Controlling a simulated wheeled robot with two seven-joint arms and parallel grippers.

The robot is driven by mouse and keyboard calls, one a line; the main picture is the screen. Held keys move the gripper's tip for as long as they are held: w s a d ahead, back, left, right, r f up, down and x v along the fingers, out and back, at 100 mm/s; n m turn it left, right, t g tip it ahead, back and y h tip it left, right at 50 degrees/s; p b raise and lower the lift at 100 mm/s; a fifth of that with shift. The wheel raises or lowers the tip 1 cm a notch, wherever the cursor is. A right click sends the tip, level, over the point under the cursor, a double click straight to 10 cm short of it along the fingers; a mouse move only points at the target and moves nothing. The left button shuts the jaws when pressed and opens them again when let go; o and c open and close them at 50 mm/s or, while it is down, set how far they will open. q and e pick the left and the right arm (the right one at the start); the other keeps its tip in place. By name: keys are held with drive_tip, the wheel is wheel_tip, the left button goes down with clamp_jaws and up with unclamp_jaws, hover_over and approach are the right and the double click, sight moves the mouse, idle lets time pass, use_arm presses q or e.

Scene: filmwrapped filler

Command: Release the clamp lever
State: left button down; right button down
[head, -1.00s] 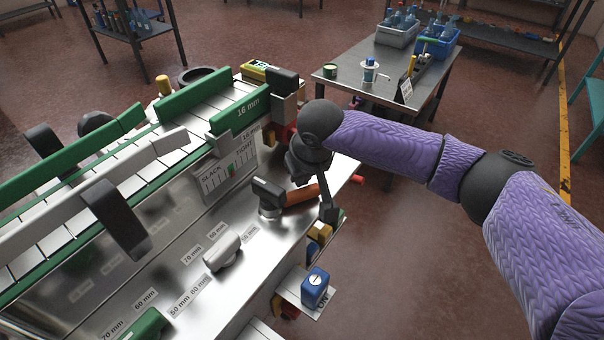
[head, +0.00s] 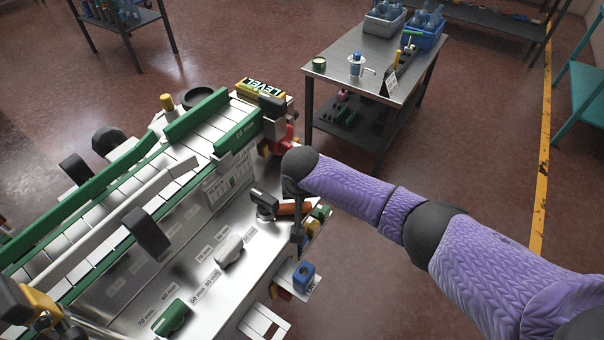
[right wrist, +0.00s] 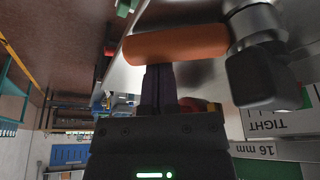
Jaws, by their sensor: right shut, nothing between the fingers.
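The clamp lever is an orange handle (head: 287,209) on a black-capped pivot (head: 264,200), on the machine's metal deck. It lies pointing right, partly behind my right gripper. In the right wrist view the orange handle (right wrist: 175,45) crosses ahead of my fingers, with its black cap (right wrist: 262,80) to the right. My right gripper (right wrist: 158,72) is shut and empty, its fingertips at the handle's side; I cannot tell whether they touch. In the head view my right gripper (head: 298,236) hangs by the handle's outer end. The SLACK/TIGHT gauge (head: 217,190) stands behind the lever. My left gripper is not in view.
A white knob (head: 229,251) and a green knob (head: 171,317) stand on the deck near the lever. A blue button box (head: 303,275) sits on the side below. Green guide rails (head: 195,112) run behind. A metal table (head: 345,66) stands beyond, with open floor between.

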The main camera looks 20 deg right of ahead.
sight(303, 221)
drive_tip(key=s+m+p, duration=0.1)
drive_tip(key=m+p, duration=0.1)
drive_tip(key=s+m+h+p, duration=0.1)
drive_tip(key=shift+s+a+r+m+p, duration=0.15)
drive_tip(key=shift+s+m+p, duration=0.1)
drive_tip(key=shift+m+p, duration=0.15)
drive_tip(key=shift+s+a+m+g+h+p, duration=0.2)
drive_tip(key=shift+s+m+p, duration=0.15)
drive_tip(key=shift+m, duration=0.2)
drive_tip(key=shift+s+a+m+g+h+p, duration=0.1)
drive_tip(key=shift+s+m+g+h+p, duration=0.15)
drive_tip(key=shift+m, duration=0.3)
drive_tip(key=shift+s+a+m+g+h+p, duration=0.2)
drive_tip(key=shift+s+m, duration=0.1)
drive_tip(key=shift+m, duration=0.2)
drive_tip(key=shift+s+a+m+g+h+p, duration=0.15)
drive_tip(key=shift+s+m, duration=0.15)
drive_tip(key=shift+m, duration=0.2)
drive_tip(key=shift+d+f, duration=0.1)
drive_tip(key=shift+f, duration=0.1)
drive_tip(key=shift+d, duration=0.1)
